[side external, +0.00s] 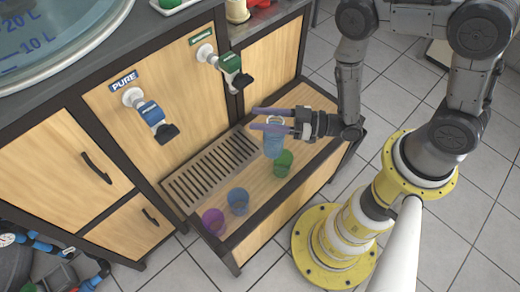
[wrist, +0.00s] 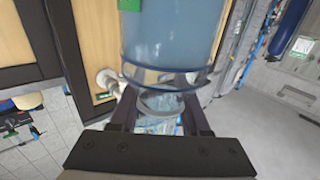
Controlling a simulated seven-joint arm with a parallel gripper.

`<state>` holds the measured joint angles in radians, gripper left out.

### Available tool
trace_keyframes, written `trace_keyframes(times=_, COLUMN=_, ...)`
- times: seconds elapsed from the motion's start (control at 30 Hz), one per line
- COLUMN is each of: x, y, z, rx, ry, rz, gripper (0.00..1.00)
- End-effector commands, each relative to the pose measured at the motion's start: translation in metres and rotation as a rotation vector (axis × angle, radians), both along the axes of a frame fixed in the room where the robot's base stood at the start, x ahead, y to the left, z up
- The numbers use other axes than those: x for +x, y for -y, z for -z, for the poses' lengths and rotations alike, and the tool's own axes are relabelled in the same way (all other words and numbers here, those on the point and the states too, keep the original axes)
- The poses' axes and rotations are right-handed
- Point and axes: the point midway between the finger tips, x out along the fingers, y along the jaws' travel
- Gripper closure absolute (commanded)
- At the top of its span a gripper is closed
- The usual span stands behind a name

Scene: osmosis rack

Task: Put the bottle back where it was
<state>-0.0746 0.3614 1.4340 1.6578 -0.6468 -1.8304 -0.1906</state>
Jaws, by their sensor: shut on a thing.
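A clear bottle with a bluish tint (side external: 273,145) hangs below my gripper (side external: 264,119) in the side view, above the wooden ledge of the cabinet. My gripper is shut on its narrow neck, and the fingers point left toward the cabinet. In the wrist view the bottle's wide blue body (wrist: 170,45) fills the upper middle, and its clear neck lies between the fingers of my gripper (wrist: 160,110). A green patch shows on its side. The bottle looks roughly upright. Whether its base touches anything is not clear.
A green cup (side external: 284,164) stands on the ledge just below and right of the bottle. A blue cup (side external: 238,201) and a purple cup (side external: 213,221) stand nearer its left end. A slatted drain grille (side external: 212,168) and two taps (side external: 150,112) (side external: 230,65) are on the cabinet.

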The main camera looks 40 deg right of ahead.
Motion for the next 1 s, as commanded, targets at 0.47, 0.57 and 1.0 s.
trace_keyframes(times=0.47, x=-0.034, y=-0.082, z=0.051, rx=-0.002, ry=-0.009, rz=-0.287, gripper=1.0)
trace_keyframes(times=0.57, x=-0.034, y=-0.081, z=0.063, rx=-0.002, ry=-0.009, rz=-0.285, gripper=1.0)
trace_keyframes(times=1.0, x=-0.033, y=-0.081, z=0.102, rx=-0.002, ry=-0.009, rz=-0.284, gripper=1.0)
